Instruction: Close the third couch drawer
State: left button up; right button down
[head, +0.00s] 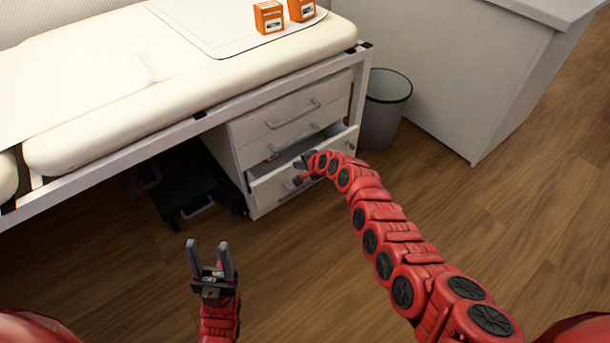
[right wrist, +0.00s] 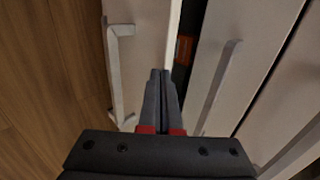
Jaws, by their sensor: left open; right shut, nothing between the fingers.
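The white drawer unit under the couch (head: 120,75) has three drawers stacked in the head view. The third, lowest drawer (head: 264,196) is partly pulled out, with a dark gap behind its front panel. In the right wrist view its front (right wrist: 150,30) and grey handle (right wrist: 122,75) lie left of the gap. My right gripper (head: 304,162) is shut and empty at the top edge of this front; its fingertips also show in the wrist view (right wrist: 160,73). I cannot tell whether they touch the panel. My left gripper (head: 208,243) is open and empty, low over the floor.
The second drawer (right wrist: 225,55) sits beyond the gap, where something orange (right wrist: 184,50) shows. A grey bin (head: 385,110) stands right of the drawers, beside a white cabinet (head: 485,80). A black object (head: 185,185) is under the couch. Orange boxes (head: 268,17) lie on top. The front floor is clear.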

jog(key=shift+w+a+b, duration=0.55)
jog(key=shift+w+a, duration=0.2)
jog(key=shift+w, duration=0.2)
jog(key=shift+s, duration=0.1)
